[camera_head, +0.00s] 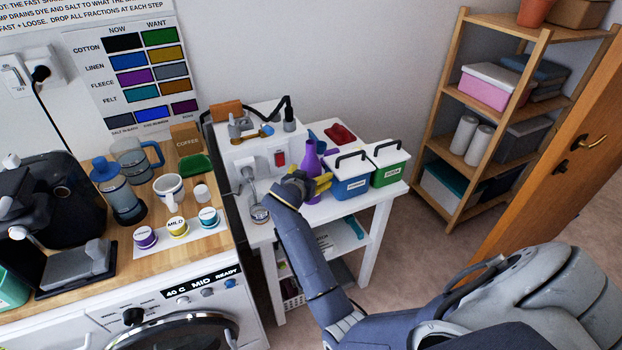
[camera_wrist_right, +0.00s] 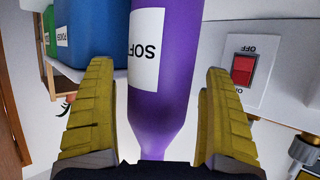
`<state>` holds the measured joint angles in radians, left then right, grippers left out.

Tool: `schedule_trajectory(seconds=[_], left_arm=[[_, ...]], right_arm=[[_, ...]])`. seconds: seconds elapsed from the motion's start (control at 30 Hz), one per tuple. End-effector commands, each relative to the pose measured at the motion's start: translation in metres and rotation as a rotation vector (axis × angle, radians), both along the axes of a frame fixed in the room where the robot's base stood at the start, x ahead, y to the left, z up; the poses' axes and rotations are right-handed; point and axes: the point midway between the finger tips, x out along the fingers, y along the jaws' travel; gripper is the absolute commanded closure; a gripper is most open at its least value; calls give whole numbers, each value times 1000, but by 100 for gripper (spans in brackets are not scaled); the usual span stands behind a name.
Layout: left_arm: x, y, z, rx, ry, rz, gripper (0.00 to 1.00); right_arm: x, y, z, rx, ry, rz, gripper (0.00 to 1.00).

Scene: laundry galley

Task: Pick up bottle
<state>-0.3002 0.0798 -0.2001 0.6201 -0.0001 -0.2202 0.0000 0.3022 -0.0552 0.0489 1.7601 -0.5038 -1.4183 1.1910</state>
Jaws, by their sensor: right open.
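A purple bottle (camera_head: 309,160) with a narrow neck stands on the white side table (camera_head: 330,212), left of a blue bin. In the right wrist view the bottle (camera_wrist_right: 165,70) shows large, with a white label reading "SOF", the rest turned out of sight. My right gripper (camera_head: 322,184) is at the bottle in the head view, partly covering its lower body. In the right wrist view its yellow fingers (camera_wrist_right: 160,105) are open, one on each side of the bottle, with a gap visible on the right side. My left gripper is not in view.
A blue bin (camera_head: 351,188) and a green bin (camera_head: 389,176) with black handles stand close to the right of the bottle. A white box with a red switch (camera_head: 280,158) is behind. The wooden counter (camera_head: 112,241) with mug and tubs is at left.

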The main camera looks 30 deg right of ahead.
Motion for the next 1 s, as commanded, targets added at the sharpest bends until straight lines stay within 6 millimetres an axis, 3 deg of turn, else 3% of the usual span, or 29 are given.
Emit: schedule_trajectory(seconds=[0.23,0.9,1.0], left_arm=[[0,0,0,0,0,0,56],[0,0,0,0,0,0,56],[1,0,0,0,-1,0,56]], right_arm=[[0,0,0,0,0,1,14],[0,0,0,0,0,0,91],[0,0,1,-1,-2,1,91]])
